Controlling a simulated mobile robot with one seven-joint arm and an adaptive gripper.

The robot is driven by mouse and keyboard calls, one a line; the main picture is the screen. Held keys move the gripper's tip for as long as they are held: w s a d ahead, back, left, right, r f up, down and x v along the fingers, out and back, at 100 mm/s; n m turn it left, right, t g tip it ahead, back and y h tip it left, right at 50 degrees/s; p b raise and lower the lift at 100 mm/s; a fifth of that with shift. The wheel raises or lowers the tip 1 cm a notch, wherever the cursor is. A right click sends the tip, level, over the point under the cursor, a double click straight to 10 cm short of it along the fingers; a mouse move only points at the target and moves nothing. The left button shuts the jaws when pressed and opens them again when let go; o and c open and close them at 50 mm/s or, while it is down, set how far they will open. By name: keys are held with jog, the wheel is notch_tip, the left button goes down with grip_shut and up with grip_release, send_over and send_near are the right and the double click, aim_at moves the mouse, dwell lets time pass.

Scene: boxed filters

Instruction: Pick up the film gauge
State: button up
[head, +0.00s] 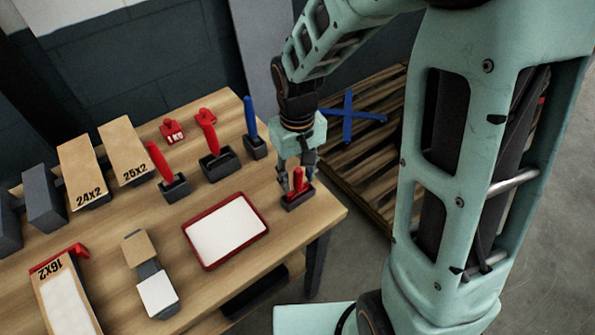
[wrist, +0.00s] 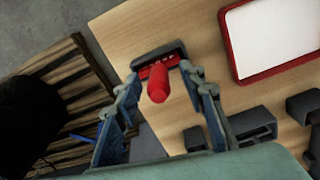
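A red upright-handled tool (head: 298,180) stands in a small dark holder (head: 297,201) at the table's right corner; I take it to be the film gauge, but no label confirms this. In the wrist view its rounded red handle (wrist: 158,86) points toward the camera, with its wider red base in the dark holder (wrist: 157,56). My gripper (head: 297,172) is directly above it, pointing down. In the wrist view my gripper (wrist: 164,78) is open, one finger on each side of the handle, with gaps visible. Nothing is held.
A red-rimmed white tray (head: 228,262) lies left of the tool. Other holders carry a blue handle (head: 250,118) and red-handled tools (head: 209,132). A red weight (head: 172,131) and boxes (head: 82,170) stand farther left. A wooden pallet (head: 365,170) is beyond the table edge.

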jog(key=shift+f, duration=0.75)
jog(key=shift+c, duration=0.3)
grip_shut()
